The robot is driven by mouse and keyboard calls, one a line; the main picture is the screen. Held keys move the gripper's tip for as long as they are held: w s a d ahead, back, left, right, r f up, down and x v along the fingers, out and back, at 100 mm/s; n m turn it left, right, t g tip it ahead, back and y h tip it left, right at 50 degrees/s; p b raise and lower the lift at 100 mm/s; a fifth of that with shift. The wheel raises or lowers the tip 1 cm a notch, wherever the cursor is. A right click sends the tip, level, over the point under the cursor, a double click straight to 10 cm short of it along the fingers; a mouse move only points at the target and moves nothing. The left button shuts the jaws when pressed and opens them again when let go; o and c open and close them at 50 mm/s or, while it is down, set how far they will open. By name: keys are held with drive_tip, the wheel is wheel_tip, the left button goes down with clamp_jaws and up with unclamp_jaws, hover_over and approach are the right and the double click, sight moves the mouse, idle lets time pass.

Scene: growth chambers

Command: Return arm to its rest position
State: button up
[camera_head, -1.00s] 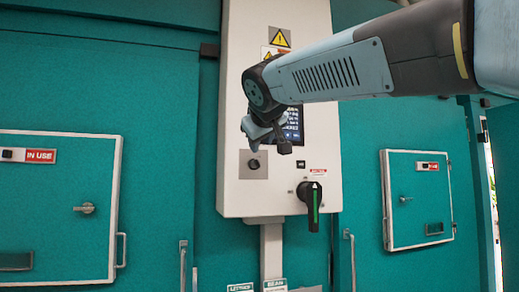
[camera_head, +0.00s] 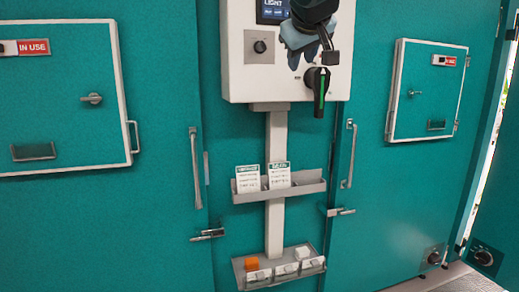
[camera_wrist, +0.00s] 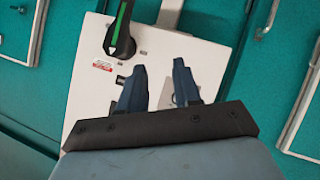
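My gripper (camera_head: 308,52) hangs at the top of the head view, in front of the white control box (camera_head: 290,83). In the wrist view its two dark blue fingers (camera_wrist: 158,68) stand apart with the white box showing between them. It is open and empty. The black rotary handle with a green stripe (camera_head: 320,92) is just below and right of the gripper in the head view. It also shows at the upper left of the wrist view (camera_wrist: 119,35). The gripper appears apart from it, though the gap in depth is hard to judge. Most of my arm is out of view.
Teal chamber doors with handles (camera_head: 195,170) flank the box. Smaller white-framed hatches (camera_head: 128,100) are on both sides. Below the box are a shelf with two cards (camera_head: 318,187) and a lower tray (camera_head: 240,275) with an orange item and several small pale items.

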drive_tip(key=s+d+f+m+g, duration=0.2)
drive_tip(key=s+d+f, duration=0.2)
drive_tip(key=f, duration=0.5)
drive_tip(key=s+d+f+m+g, duration=0.1)
drive_tip(key=s+d+f+g, duration=0.1)
drive_tip(key=s+d+f, duration=0.3)
drive_tip(key=s+d+f+m+g, duration=0.2)
drive_tip(key=s+d+f, duration=0.3)
drive_tip(key=s+f, duration=0.4)
wheel_tip(320, 180, down, 6)
drive_tip(key=shift+d+f+m, duration=0.15)
drive_tip(key=shift+f+m, duration=0.05)
drive_tip(key=shift+m, duration=0.1)
